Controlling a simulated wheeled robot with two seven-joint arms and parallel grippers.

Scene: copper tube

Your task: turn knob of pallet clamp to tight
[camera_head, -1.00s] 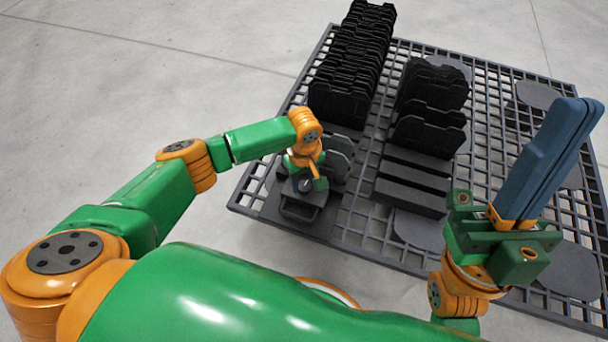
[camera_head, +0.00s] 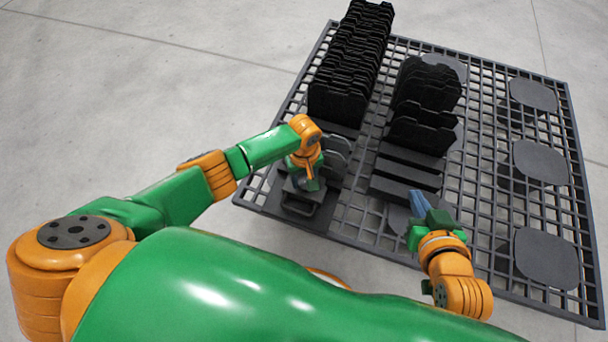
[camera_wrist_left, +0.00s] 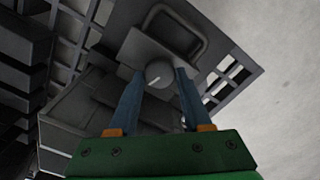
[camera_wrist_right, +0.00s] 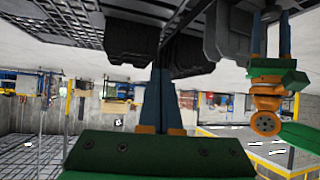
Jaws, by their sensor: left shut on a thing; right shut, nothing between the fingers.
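The pallet clamp (camera_head: 297,208) is a dark grey block with a loop handle at the near left corner of the pallet. In the left wrist view its round grey knob (camera_wrist_left: 159,74), with a small white mark, sits between my fingers, near their tips. The clamp's handle (camera_wrist_left: 190,28) shows beyond the knob. My left gripper (camera_head: 306,184) is over the clamp, shut on the knob; the knob is not clear in the head view. My right gripper (camera_head: 420,200) is shut and empty over the pallet's near middle; its fingers touch each other in the right wrist view (camera_wrist_right: 161,85).
The dark grid pallet (camera_head: 490,215) lies on a pale floor. A long row of black plates (camera_head: 350,65) and a shorter row (camera_head: 424,105) stand on it. Flat grey pads (camera_head: 547,258) lie along the right side. Flat grey bars (camera_head: 412,170) lie between my grippers.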

